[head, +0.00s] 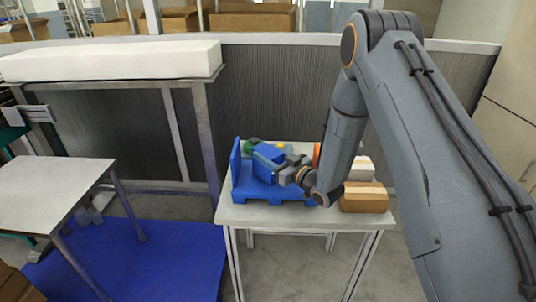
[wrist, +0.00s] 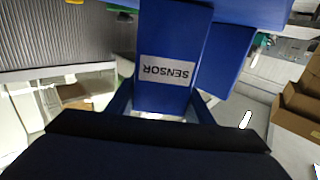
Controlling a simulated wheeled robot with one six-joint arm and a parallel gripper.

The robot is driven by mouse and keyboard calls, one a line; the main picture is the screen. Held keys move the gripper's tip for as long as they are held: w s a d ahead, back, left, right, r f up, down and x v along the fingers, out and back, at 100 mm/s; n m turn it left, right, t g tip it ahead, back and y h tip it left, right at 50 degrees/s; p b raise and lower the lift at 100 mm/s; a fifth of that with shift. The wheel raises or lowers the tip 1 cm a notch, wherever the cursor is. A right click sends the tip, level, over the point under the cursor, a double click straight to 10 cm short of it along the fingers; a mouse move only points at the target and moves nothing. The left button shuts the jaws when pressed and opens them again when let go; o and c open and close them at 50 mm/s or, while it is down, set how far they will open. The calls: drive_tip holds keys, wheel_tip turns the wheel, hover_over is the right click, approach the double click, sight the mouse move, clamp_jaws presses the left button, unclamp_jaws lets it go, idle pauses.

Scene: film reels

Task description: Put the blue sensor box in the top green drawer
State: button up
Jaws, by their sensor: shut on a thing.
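The blue sensor box (wrist: 172,60) is between the fingers of my gripper (wrist: 163,108) in the wrist view. Its white label reads SENSOR and appears upside down. In the head view my gripper (head: 283,172) is over a blue tray (head: 243,194) on the small table. Blue shapes there overlap, so I cannot tell the box's exact outline or whether it touches the tray. I cannot make out a green drawer in either view.
The small table (head: 300,216) also bears a brown box (head: 364,204), a white box (head: 361,170), a green item (head: 250,145) and an orange item (head: 316,154). Another table (head: 50,190) stands at left beside a blue floor mat (head: 150,265). A grey partition is behind.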

drive_tip(key=shift+f, duration=0.15)
drive_tip(key=o, duration=1.2)
